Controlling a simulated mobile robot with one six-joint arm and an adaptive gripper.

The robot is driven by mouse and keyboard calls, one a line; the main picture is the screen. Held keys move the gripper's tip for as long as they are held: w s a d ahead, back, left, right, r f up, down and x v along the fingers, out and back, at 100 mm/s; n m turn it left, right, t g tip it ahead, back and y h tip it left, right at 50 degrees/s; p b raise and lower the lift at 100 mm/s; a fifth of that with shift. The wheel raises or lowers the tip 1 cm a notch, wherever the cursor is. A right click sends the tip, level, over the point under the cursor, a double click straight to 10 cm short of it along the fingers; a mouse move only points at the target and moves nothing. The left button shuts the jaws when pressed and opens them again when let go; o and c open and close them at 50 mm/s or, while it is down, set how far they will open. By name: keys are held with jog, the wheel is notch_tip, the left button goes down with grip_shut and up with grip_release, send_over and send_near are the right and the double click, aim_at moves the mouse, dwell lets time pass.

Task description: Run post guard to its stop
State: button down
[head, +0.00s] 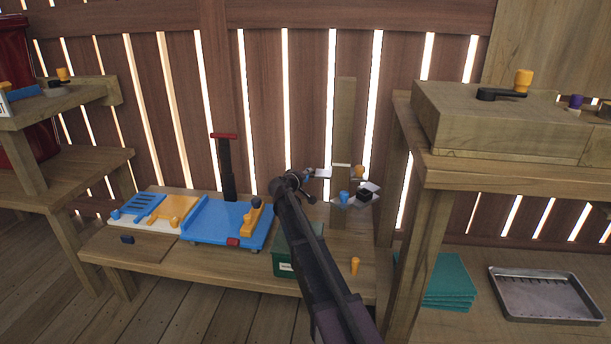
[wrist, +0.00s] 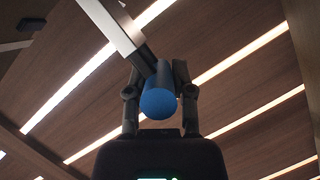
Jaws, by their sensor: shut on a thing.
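A wooden post (head: 344,115) stands upright at the back of the low bench, with pale plates on it. A pale bar (head: 323,173) reaches left from the post to my gripper (head: 305,176). The pale bar (wrist: 112,25) runs from this handle to the upper left. Lower on the post are an orange knob (head: 359,171), a blue knob (head: 344,197) and a black block (head: 364,195). Which part is the guard's stop, I cannot tell.
A blue tray-like fixture (head: 225,222) and a red-topped dark lever (head: 225,165) stand left on the bench. A green bin (head: 286,266) is partly behind my arm. An orange peg (head: 354,266) stands at the front. A taller table (head: 470,170) is close on the right.

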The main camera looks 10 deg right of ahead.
notch_tip(320, 180, down, 4)
jog(key=b, duration=0.3)
jog(key=shift+r, duration=0.15)
jog(key=shift+w, duration=0.1)
jog(key=shift+c, duration=2.4)
grip_release()
jog(key=shift+r, duration=0.1)
